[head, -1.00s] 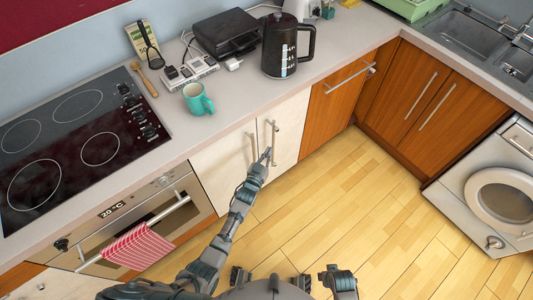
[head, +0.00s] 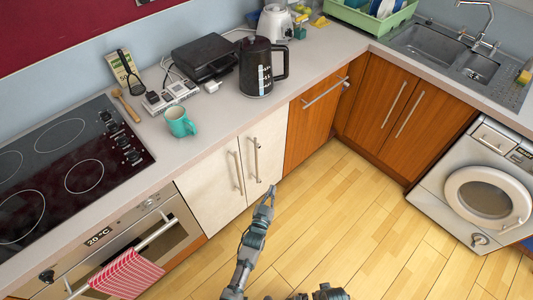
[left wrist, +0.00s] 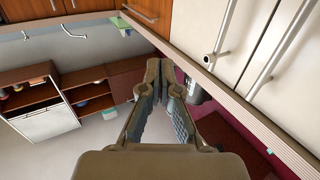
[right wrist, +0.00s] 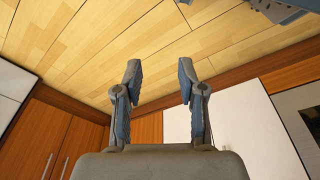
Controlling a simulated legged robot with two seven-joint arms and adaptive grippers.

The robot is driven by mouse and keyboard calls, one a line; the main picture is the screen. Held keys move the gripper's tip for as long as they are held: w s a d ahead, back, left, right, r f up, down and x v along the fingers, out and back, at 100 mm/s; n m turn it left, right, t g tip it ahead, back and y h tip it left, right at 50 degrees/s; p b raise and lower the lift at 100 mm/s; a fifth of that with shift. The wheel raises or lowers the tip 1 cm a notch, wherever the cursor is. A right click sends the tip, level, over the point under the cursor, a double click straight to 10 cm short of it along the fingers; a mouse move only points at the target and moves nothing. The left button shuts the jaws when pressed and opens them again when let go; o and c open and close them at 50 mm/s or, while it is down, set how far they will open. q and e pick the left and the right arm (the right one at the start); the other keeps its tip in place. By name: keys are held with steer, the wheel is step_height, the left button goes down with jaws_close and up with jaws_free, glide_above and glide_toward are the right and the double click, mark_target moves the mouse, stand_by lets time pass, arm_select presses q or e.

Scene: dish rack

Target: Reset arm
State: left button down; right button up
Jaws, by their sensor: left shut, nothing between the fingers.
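My left gripper (head: 270,191) is in front of the lower part of the white cabinet doors (head: 262,158), just below their bar handles. In the left wrist view (left wrist: 163,78) its fingers meet at the tips with nothing between them. My right gripper (right wrist: 159,70) shows in the right wrist view with its fingertips well apart and nothing between them. In the head view only a part of the right arm shows at the bottom edge, low over the wooden floor (head: 340,235). The white doors look closed.
The counter holds a teal mug (head: 180,122), a black kettle (head: 259,70) and a black appliance (head: 205,60). An oven (head: 125,235) with a red striped towel (head: 128,275) is at left. A washing machine (head: 485,185) is at right. The floor between is clear.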

arm_select(q)
steer(key=shift+d, duration=0.15)
arm_select(e)
steer(key=shift+d+f, duration=0.15)
arm_select(q)
steer(key=s+a+f+g+y+p, duration=0.1)
steer(key=s+a+f+g+y, duration=0.1)
steer(key=s+a+f+g, duration=0.5)
steer(key=s+a+f+g+y+p, duration=0.1)
steer(key=s+a+f, duration=0.4)
steer(key=s+f, duration=0.65)
steer(key=s+a+f+g+y, duration=0.1)
steer(key=s+a+f+g, duration=0.2)
steer(key=s, duration=0.7)
steer(key=s+a+f+n+g+y+p, duration=0.1)
steer(key=s+a+f+g, duration=0.3)
steer(key=s, duration=0.5)
steer(key=a+f, duration=0.2)
steer(key=a, duration=0.1)
steer(key=shift+s+a+g, duration=0.15)
steer(key=shift+s+g, duration=0.15)
steer(key=shift+s, duration=0.05)
arm_select(e)
steer(key=s+f, duration=0.4)
steer(key=f, duration=0.3)
steer(key=shift+d+f, duration=0.25)
steer(key=shift+f, duration=0.05)
arm_select(q)
steer(key=shift+a, duration=0.1)
